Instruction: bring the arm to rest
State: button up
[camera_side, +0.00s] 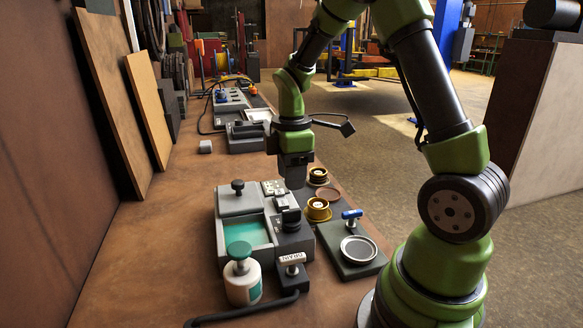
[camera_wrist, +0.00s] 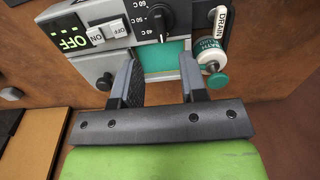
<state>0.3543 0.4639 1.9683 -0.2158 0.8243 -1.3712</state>
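My gripper (camera_side: 294,182) points down above the bench, over the far right corner of the grey water bath (camera_side: 226,205) in the side view. In the wrist view its two dark fingers (camera_wrist: 162,72) stand apart with nothing between them, so it is open and empty. Beyond the fingers are the bath's control panel with a green OFF display (camera_wrist: 75,43), ON and OFF buttons (camera_wrist: 105,32) and a dial (camera_wrist: 158,17). The arm is bent, with the forearm coming down from above.
A white bottle with a green cap (camera_side: 243,284) and a DRAIN valve (camera_side: 291,270) stand at the bath's near side. Brass-coloured cups (camera_side: 318,209) and a dark plate with a round dish (camera_side: 357,250) lie to the right. Grey devices (camera_side: 246,135) stand further back.

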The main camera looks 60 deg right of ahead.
jog(key=shift+r, duration=0.65)
jog(key=s+a+r+m+t+y, duration=0.2)
jog(key=s+a+r+m+t, duration=0.5)
jog(key=s+a+r+m, duration=0.5)
jog(key=shift+s+a+r+m, duration=0.35)
jog(key=shift+a+r+m, duration=0.05)
jog(key=shift+r+m, duration=0.2)
jog(key=shift+o, duration=0.2)
